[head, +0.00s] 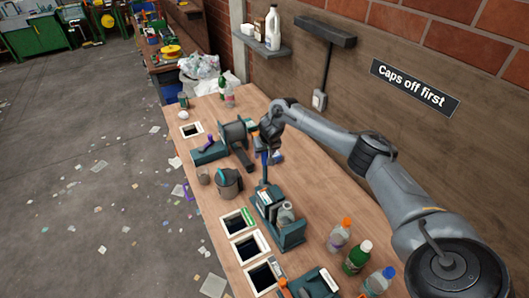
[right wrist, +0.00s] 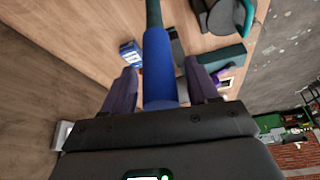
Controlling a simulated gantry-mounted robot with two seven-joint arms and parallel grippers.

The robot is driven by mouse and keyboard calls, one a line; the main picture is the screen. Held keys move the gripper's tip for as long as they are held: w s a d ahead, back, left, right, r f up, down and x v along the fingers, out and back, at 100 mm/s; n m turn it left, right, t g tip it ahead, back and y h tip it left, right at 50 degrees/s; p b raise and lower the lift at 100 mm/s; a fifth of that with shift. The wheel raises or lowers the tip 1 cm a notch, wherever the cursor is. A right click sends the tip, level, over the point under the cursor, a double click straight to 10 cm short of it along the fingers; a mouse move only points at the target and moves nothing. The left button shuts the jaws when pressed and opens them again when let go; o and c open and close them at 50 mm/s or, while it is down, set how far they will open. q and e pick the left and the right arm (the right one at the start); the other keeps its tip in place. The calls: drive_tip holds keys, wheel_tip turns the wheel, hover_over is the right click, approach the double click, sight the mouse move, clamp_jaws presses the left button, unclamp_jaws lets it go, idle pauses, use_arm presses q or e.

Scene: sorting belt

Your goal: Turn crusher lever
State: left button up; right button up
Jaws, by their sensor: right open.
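The crusher (head: 292,236) is a teal frame on the wooden bench, with a clear bottle (head: 286,216) standing in it. Its lever (head: 264,170) stands roughly upright and has a blue grip. My right gripper (head: 265,147) is at the upper end of the lever, its fingers partly hidden by its own body in the head view. In the right wrist view, the blue lever grip (right wrist: 160,70) runs between the two open purple-grey fingers (right wrist: 162,90), with a narrow gap on each side. My left gripper is out of view.
Bottles with an orange cap (head: 340,236), a white cap (head: 357,258) and a blue cap (head: 378,281) stand at the near right. Square white-rimmed openings (head: 237,222) line the bench's left edge. A grey cup-like container (head: 228,184) and a dark clamp-like device (head: 235,134) stand beyond the crusher.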

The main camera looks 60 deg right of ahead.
clamp_jaws()
idle(0.3)
